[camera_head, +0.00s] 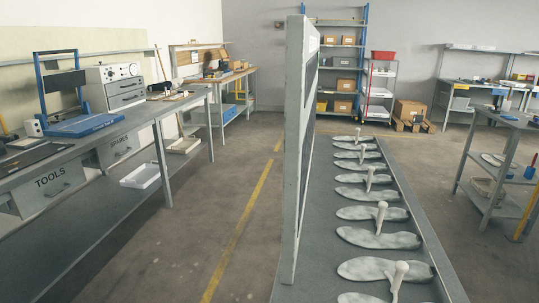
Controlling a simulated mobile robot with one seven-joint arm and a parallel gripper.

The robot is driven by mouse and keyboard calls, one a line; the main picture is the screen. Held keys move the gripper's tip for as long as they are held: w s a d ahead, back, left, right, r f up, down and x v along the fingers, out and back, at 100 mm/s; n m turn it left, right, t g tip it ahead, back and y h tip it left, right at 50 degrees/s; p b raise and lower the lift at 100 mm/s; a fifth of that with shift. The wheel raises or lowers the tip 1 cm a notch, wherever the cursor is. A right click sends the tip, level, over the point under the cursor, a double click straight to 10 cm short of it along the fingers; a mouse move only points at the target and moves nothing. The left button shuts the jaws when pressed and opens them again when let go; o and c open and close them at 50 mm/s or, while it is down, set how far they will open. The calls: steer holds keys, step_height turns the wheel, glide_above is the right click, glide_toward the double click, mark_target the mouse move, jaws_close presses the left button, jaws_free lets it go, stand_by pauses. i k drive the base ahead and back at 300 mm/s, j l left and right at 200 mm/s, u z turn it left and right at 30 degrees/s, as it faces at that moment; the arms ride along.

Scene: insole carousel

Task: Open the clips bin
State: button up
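I can read no clips label in the head view, so I cannot tell which bin is the clips bin. A grey bin labelled TOOLS (66,197) hangs under the left workbench, and a grey bin labelled SPARES (107,155) hangs farther along it. Both look pushed in under the bench top. My gripper is not in view.
The left workbench (203,92) carries a blue press (84,126) and a control box (114,86). A tall panel (297,150) stands on the grey carousel bed (312,272) with several insoles. Floor with a yellow line (237,232) lies clear between bench and carousel.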

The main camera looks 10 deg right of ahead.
mark_target(517, 76)
steer(key=i+j+u, duration=0.2)
steer(key=j+u, duration=0.25)
steer(key=i+j+u, duration=0.25)
steer(key=u, duration=0.2)
steer(key=i+j, duration=0.3)
steer(key=i, duration=0.2)
steer(key=i+j+u, duration=0.1)
steer(key=i+j, duration=0.2)
steer(key=i, duration=0.25)
steer(key=i+l+z, duration=0.1)
steer(key=i+z, duration=0.45)
steer(key=z, duration=0.15)
steer(key=i+z, duration=0.35)
steer(key=i+l+z, duration=0.1)
steer(key=i+z, duration=0.25)
steer(key=i, duration=0.15)
steer(key=i+z, duration=0.35)
steer(key=i, duration=1.1)
steer(key=i+z, duration=0.1)
steer(key=i, duration=0.9)
steer(key=i+j, duration=0.1)
steer(key=i, duration=0.85)
steer(key=i+z, duration=0.1)
steer(key=i, duration=0.9)
steer(key=i+z, duration=0.35)
steer(key=i, duration=0.2)
steer(key=i+j+z, duration=0.1)
steer(key=i+z, duration=0.3)
steer(key=i, duration=0.1)
